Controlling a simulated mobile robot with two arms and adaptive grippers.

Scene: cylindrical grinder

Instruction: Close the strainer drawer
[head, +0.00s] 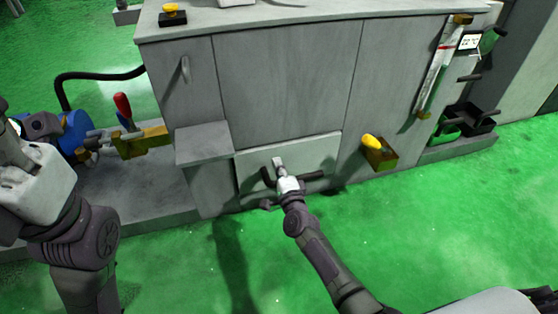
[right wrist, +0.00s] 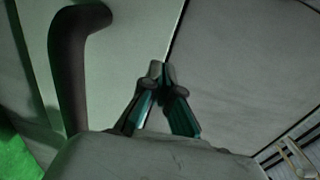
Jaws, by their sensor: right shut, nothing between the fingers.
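The strainer drawer (head: 316,154) is the pale panel low in the grey machine front in the head view. Its dark bar handle (head: 313,175) runs across the front. The panel also fills the left of the right wrist view (right wrist: 125,60), with part of the dark handle (right wrist: 70,65) at left. I cannot tell how far the drawer stands out. My right gripper (head: 278,162) is shut and empty at the drawer front, by the handle; its tips (right wrist: 162,70) appear near the dark seam beside the panel. My left arm is at the left edge; its fingers are unclear.
A grey box-like ledge (head: 203,143) juts out left of the drawer. A yellow knob on a block (head: 379,152) sticks out to the right. A blue motor (head: 74,132) and a red-handled valve (head: 123,108) stand at left. The green floor in front is clear.

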